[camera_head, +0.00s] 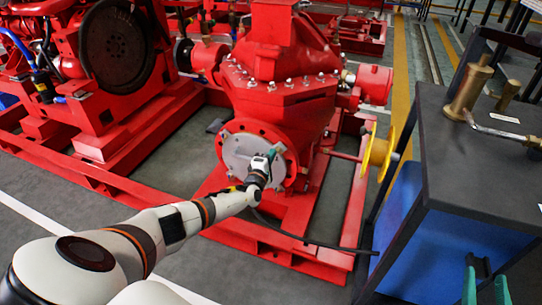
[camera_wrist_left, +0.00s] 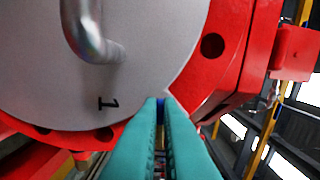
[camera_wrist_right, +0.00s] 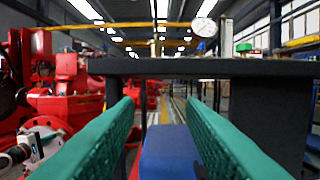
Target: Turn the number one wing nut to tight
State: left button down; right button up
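A grey round cover plate (camera_head: 237,150) sits on the red pump's flange. In the left wrist view the plate (camera_wrist_left: 35,75) carries a bent metal handle (camera_wrist_left: 92,40) and a black number 1 (camera_wrist_left: 108,103). My left gripper (camera_head: 272,154) is at the plate's right edge. In the left wrist view its teal fingers (camera_wrist_left: 166,103) are close together beside the number 1, with a small blue part, seemingly the number one wing nut (camera_wrist_left: 160,105), between their tips. The fingers hide most of it. My right gripper (camera_head: 486,284) is open and empty, fingers wide apart (camera_wrist_right: 160,125).
A dark workbench (camera_head: 450,150) with brass fittings (camera_head: 468,90) stands at the right. A yellow handwheel (camera_head: 378,153) sits between pump and bench. A dark cable crosses the red base frame. The floor left of the frame is clear.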

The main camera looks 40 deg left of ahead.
dwell(0.3)
pick_arm(q)
jog(key=c, duration=1.6)
grip_release()
